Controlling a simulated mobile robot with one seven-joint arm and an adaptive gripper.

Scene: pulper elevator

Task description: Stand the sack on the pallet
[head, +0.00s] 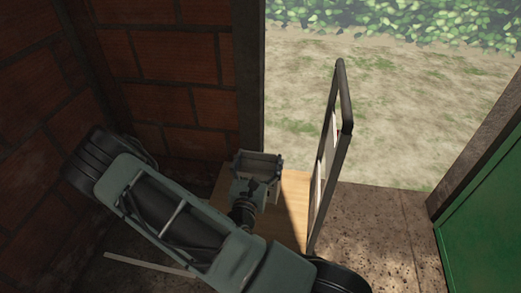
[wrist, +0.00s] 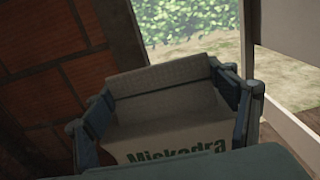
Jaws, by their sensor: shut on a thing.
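My gripper (head: 258,160) is in front of the brick corner beside the doorway, over a light wooden surface. In the wrist view its fingers (wrist: 170,112) are shut on the two sides of a pale sack (wrist: 160,110) with green lettering. The sack's top stands up between the fingers, and its lower part is hidden by my gripper's body. In the head view my arm and fingers cover most of the sack. I cannot tell whether it touches the wooden surface. No pallet is clearly recognisable; I cannot tell whether the wooden surface (head: 293,195) is one.
A black tubular frame with pale panels (head: 328,160) stands close to the right of my gripper. Brick walls (head: 180,60) close in on the left. A green panel (head: 490,220) is at far right. The doorway opens onto bare ground (head: 400,100) and a hedge (head: 430,20).

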